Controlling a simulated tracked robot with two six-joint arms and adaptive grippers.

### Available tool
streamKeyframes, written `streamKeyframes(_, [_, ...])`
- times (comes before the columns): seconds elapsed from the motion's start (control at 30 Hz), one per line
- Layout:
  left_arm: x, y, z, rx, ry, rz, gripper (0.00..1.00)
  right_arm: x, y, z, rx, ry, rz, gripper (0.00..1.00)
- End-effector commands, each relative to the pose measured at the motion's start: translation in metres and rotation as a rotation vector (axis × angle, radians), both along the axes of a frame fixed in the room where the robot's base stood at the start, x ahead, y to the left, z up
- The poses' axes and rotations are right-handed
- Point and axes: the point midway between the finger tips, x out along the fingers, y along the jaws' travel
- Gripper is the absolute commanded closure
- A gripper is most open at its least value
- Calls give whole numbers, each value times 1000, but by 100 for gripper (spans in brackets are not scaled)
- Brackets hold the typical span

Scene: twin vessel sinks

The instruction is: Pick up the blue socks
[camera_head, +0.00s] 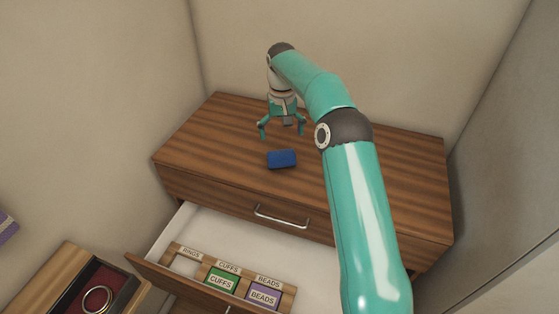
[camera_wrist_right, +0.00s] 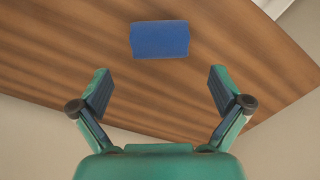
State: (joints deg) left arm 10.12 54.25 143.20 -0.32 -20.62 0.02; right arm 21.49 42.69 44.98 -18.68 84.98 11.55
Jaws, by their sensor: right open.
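A small blue folded bundle (camera_head: 282,159), which fits the blue socks, lies on the wooden top of the dresser (camera_head: 225,135). It also shows in the right wrist view, where the blue bundle (camera_wrist_right: 160,39) is ahead of the fingers and centred between them. My right gripper (camera_head: 281,134) is open and empty, above the dresser top and behind the bundle in the head view. Its fingers (camera_wrist_right: 160,88) are spread wide and apart from the bundle. My left gripper is not in view.
The dresser's drawer (camera_head: 190,222) is pulled open, holding a wooden organiser with a green CUFFS card (camera_head: 221,280) and a purple BEADS card (camera_head: 263,295). A box with a ring (camera_head: 97,299) is at lower left. Walls close in behind.

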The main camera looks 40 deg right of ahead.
Motion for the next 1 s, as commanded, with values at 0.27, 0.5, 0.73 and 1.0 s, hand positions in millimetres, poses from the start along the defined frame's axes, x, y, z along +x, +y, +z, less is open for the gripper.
streamKeyframes(0.27, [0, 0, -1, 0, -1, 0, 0, 0, 1, -44, 0, 2, 1, 0])
streamKeyframes(0.5, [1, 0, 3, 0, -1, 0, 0, 0, 1, -58, 1, 3, 1, 0])
streamKeyframes(0.73, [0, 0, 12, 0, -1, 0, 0, 0, 1, -90, 1, 3, 2, 0])
streamKeyframes(1.0, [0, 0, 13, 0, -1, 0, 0, 0, 1, -101, 0, 0, 2, 0])
